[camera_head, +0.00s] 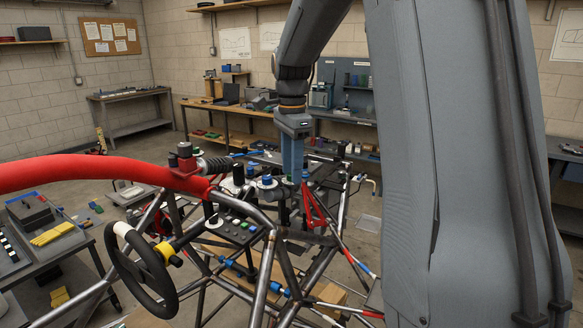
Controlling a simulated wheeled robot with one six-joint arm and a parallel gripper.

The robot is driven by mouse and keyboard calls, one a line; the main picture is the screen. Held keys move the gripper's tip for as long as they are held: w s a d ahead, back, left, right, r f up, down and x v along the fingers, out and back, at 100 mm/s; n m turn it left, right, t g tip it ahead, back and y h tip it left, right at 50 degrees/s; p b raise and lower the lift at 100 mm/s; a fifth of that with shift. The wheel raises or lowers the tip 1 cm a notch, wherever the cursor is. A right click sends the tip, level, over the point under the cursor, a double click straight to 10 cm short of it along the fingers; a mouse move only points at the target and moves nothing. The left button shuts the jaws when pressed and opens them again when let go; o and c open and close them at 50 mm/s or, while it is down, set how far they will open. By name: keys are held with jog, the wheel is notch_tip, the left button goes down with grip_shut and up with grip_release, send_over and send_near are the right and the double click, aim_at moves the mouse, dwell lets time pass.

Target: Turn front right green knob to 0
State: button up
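My gripper (291,158) points straight down over the tube chassis (262,218). Its blue fingers show as one narrow block, with no gap that I can make out. A small green part (289,178), perhaps a green knob, shows right at the fingertips. I cannot tell whether the fingers touch it or grip it. A dark knob or cap with a blue and white top (267,181) stands just left of it. Any dial marks are too small to read, so the knob's setting is not visible.
A steering wheel (146,270) and a small button panel (234,230) are at the chassis's near left. A red tube (90,172) crosses the left side. A red bracket (315,208) stands close right of the fingertips. Workbenches (228,109) line the back wall.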

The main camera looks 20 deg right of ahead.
jog(key=shift+r+b, duration=1.5)
jog(key=shift+r, duration=2.45)
jog(key=shift+f, duration=0.15)
notch_tip(320, 180, down, 8)
jog(key=p, duration=0.3)
jog(key=shift+n, duration=0.4)
jog(key=shift+r+m, duration=0.2)
jog(key=shift+m, duration=0.1)
